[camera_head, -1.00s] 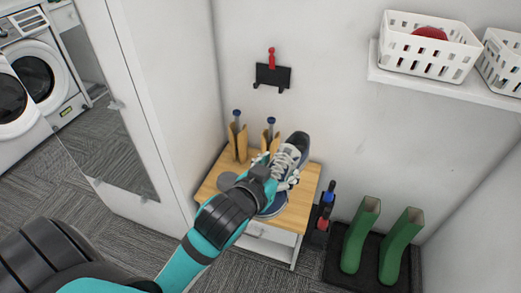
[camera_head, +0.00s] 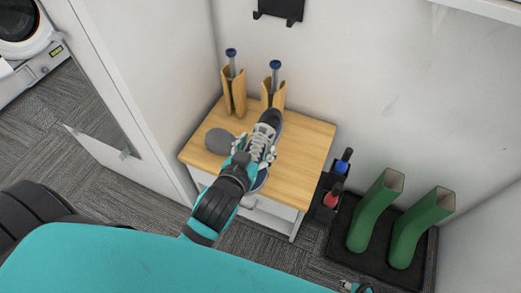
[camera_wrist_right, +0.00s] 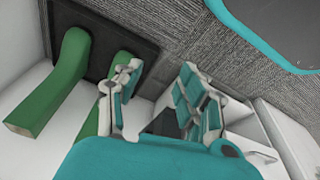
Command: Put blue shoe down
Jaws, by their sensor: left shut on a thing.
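The blue shoe (camera_head: 262,138), dark blue and grey with white laces, is over the wooden top of a small bench (camera_head: 300,165), toe toward the wall. My left gripper (camera_head: 254,158) is shut on its heel end and hides part of it. Whether the sole touches the bench top is hard to tell. A grey round pad (camera_head: 220,141) lies on the bench left of the shoe. My right gripper (camera_wrist_right: 160,98) has its fingers apart and empty in the right wrist view; only its tip shows at the bottom edge of the head view (camera_head: 355,287).
Two wooden holders (camera_head: 234,95) (camera_head: 273,96) with blue-topped rods stand at the bench's back. Right of the bench are a black rack (camera_head: 327,190) with blue and red items and green boots (camera_head: 375,212) (camera_head: 418,228) on a black tray (camera_head: 345,240).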

